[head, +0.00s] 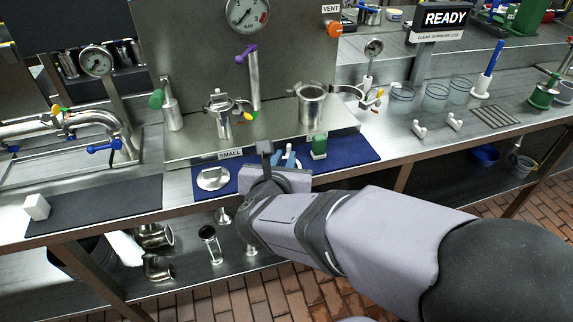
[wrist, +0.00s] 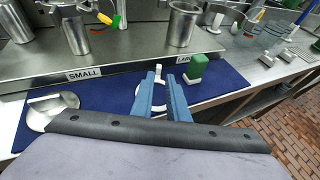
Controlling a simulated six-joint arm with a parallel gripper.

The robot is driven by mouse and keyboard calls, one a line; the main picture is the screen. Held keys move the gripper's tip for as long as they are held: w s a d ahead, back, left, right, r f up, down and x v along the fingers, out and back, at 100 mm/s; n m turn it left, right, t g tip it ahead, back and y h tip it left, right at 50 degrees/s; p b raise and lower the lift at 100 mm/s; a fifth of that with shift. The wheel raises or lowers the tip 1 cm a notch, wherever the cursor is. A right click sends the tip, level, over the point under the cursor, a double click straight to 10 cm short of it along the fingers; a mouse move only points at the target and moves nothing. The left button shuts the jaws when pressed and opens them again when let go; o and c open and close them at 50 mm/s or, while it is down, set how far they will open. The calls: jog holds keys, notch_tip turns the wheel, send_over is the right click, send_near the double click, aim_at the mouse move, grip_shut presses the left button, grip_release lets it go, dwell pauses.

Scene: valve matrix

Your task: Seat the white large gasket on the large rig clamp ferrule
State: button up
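The white ring-shaped gasket (wrist: 139,88) lies on the blue mat, partly hidden behind my fingers in the wrist view. My gripper (wrist: 165,82) is over the mat with its two blue fingers apart, and mat shows between them. The fingertips are close to the gasket; I cannot tell whether they touch it. My gripper also shows in the head view (head: 288,156). The large rig clamp ferrule (head: 311,106) is an upright metal cup on the steel deck behind the mat, with its clamp open at the right. It also shows in the wrist view (wrist: 182,24).
A green block with a white base (wrist: 196,69) stands just right of my fingers. A metal lidded part (head: 212,178) lies at the mat's left end. The small ferrule (head: 222,120) and a purple-handled valve (head: 253,80) stand on the deck. The blue mat (head: 345,150) is clear at right.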

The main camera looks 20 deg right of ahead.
aim_at(288, 147)
jog(key=shift+b+x, duration=0.35)
jog(key=shift+x, duration=3.25)
jog(key=shift+a+f, duration=0.15)
grip_shut()
